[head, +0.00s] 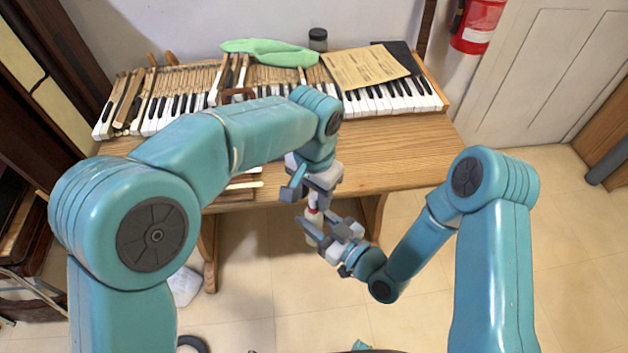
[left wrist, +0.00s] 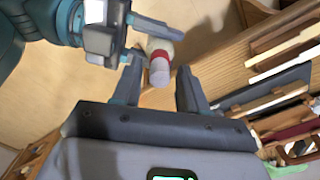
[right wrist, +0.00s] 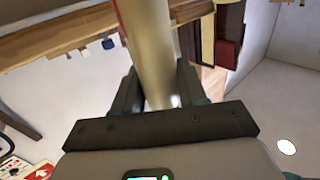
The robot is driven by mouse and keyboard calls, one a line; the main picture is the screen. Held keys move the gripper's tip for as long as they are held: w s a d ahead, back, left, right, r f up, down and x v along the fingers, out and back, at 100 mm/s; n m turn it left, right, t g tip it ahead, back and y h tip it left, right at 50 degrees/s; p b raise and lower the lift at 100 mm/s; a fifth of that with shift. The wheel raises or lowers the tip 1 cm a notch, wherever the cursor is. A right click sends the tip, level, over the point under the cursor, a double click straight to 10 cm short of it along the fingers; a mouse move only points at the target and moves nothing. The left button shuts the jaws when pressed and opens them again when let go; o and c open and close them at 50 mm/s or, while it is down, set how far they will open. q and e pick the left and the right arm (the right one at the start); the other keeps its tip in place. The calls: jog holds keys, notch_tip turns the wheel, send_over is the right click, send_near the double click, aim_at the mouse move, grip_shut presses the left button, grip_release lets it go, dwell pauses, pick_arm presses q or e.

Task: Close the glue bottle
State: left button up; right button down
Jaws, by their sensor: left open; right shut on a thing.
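The glue bottle (head: 313,215) is held in the air in front of the table, pale with a red band near its top. My right gripper (head: 322,236) is shut on its body, and the pale body fills the space between the fingers in the right wrist view (right wrist: 150,55). My left gripper (head: 306,196) is above the bottle, pointing down and open. In the left wrist view the bottle's pinkish-grey top end (left wrist: 160,74) lies between the open fingers, with gaps on both sides. I cannot tell whether this end is a separate cap.
A wooden table (head: 400,150) carries piano keys (head: 390,100), a green cloth-like item (head: 268,51), a paper sheet (head: 365,66) and a dark-lidded jar (head: 318,38). Loose wooden strips (head: 240,187) lie at its front edge. The floor to the right is clear.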

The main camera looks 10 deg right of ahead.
pick_arm(q)
jog(key=shift+f, duration=0.3)
grip_shut()
jog(key=shift+o, duration=0.8)
grip_release()
jog(key=shift+r, duration=0.1)
notch_tip(320, 180, up, 12)
